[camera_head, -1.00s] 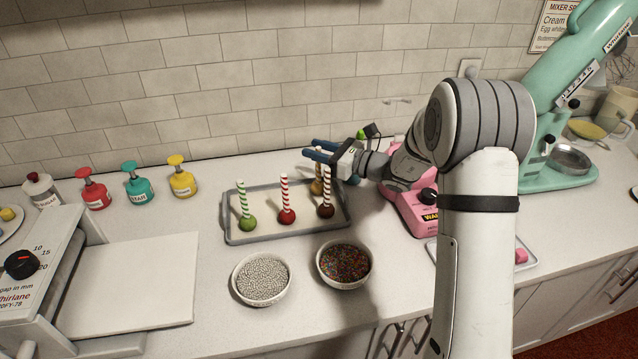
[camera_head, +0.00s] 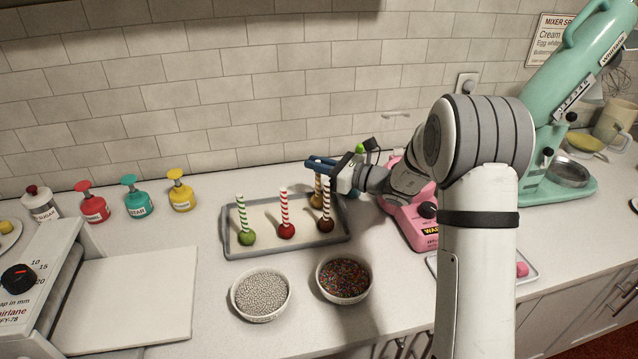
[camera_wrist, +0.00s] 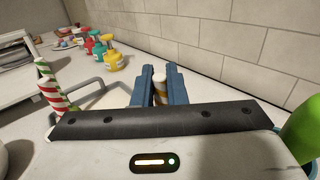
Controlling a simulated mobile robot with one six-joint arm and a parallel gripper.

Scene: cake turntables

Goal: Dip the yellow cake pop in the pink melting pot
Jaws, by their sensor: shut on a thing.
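The yellow cake pop (camera_head: 317,201) stands at the back right of the grey tray, behind the brown cake pop; its ball is partly hidden. My gripper (camera_head: 319,165) has its blue fingers shut on the stick near its upper end. In the wrist view the gold-and-white striped stick (camera_wrist: 160,88) shows between the two fingertips (camera_wrist: 160,85). I cannot tell whether the ball is clear of the tray. The pink melting pot (camera_head: 424,234) stands right of the tray, partly hidden behind my arm.
Green (camera_head: 247,238), red (camera_head: 286,230) and brown (camera_head: 325,224) cake pops stand on the tray (camera_head: 232,252). Bowls of silver beads (camera_head: 260,294) and coloured sprinkles (camera_head: 343,278) stand in front. The tiled wall is close behind. A teal mixer (camera_head: 560,185) stands right.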

